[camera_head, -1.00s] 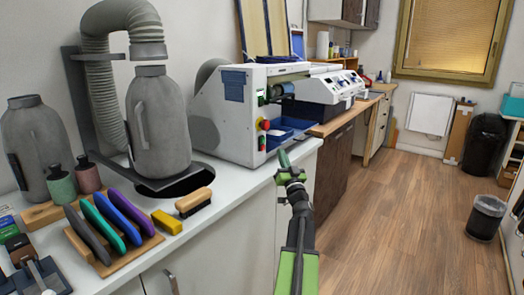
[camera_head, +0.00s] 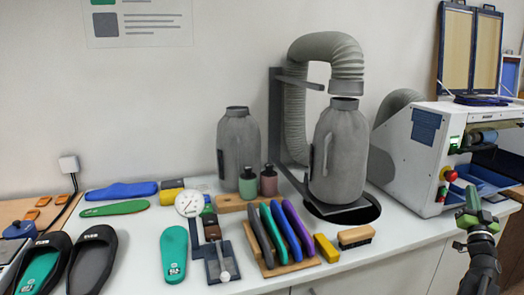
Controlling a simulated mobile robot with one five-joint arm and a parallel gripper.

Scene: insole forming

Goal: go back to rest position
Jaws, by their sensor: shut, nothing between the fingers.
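My gripper (camera_head: 472,205) is at the right of the head view, at the end of my green and black arm. It is shut and nothing shows between its fingers. It is in front of the white machine (camera_head: 408,150) with the red button and the blue tray, over the front edge of the counter (camera_head: 400,236). It appears apart from the machine, though the exact gap cannot be told. The lower part of my arm runs out of the bottom of the picture.
Several coloured insoles stand in a wooden rack (camera_head: 284,268) beside a brush (camera_head: 356,236) and a yellow block (camera_head: 326,248). Two grey canisters, one under a hose (camera_head: 330,55), stand behind. A dial gauge (camera_head: 189,203), a green insole (camera_head: 174,254) and black sandals (camera_head: 92,260) are at the left.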

